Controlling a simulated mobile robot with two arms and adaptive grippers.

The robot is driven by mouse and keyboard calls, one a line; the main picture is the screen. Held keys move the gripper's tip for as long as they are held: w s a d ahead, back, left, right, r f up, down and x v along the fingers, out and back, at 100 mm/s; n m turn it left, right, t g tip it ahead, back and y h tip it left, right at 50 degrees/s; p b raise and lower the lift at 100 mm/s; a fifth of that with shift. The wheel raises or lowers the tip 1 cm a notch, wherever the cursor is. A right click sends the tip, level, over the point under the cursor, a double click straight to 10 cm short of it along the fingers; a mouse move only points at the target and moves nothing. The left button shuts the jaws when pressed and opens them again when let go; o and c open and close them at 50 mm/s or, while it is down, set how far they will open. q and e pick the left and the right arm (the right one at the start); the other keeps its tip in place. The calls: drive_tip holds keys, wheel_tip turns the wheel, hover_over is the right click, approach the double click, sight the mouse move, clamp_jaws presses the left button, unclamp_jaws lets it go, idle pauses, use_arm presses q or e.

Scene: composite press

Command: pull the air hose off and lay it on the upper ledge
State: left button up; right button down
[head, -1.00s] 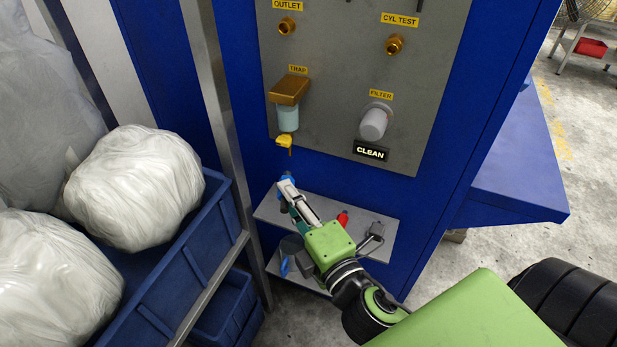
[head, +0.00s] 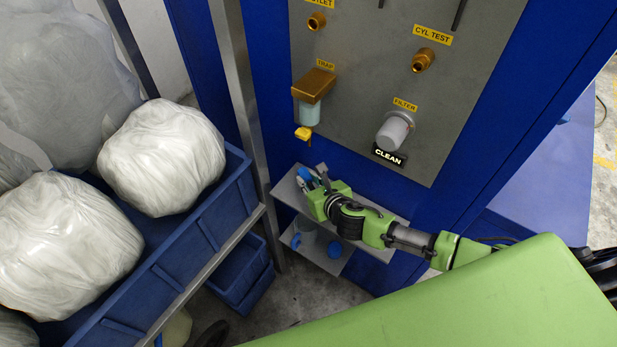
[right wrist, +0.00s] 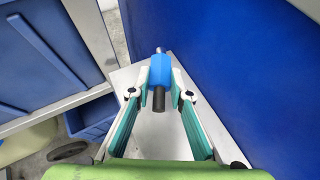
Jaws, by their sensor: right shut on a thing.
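My right gripper (head: 318,179) is at the left part of the grey upper ledge (head: 283,190). In the right wrist view its fingers (right wrist: 159,84) are shut on a short blue piece (right wrist: 157,72) with a silver tip and a dark end, apparently the air hose. The blue piece also shows in the head view (head: 306,174), over or on the ledge; I cannot tell whether it touches. The brass outlet port (head: 316,21) and brass cylinder test port (head: 423,61) have nothing on them. My left gripper is out of view.
A blue crate (head: 205,215) with white bags stands at left.

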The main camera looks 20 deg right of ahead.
drive_tip(key=shift+a, duration=0.15)
drive_tip(key=shift+r+p, duration=0.2)
drive_tip(key=shift+p, duration=0.1)
use_arm(q)
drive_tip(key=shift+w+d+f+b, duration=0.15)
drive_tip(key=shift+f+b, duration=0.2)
drive_tip(key=shift+b, duration=0.15)
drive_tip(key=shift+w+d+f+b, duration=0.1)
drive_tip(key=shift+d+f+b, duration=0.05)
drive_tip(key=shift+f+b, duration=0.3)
use_arm(e)
drive_tip(key=shift+f, duration=1.6)
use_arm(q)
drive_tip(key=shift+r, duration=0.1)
use_arm(e)
drive_tip(key=shift+f, duration=0.15)
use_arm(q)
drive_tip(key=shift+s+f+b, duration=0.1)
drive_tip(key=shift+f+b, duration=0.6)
use_arm(e)
drive_tip(key=shift+f, duration=0.75)
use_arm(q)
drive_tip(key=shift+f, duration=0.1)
use_arm(e)
drive_tip(key=shift+f, duration=0.15)
drive_tip(key=c, duration=1.8)
unclamp_jaws()
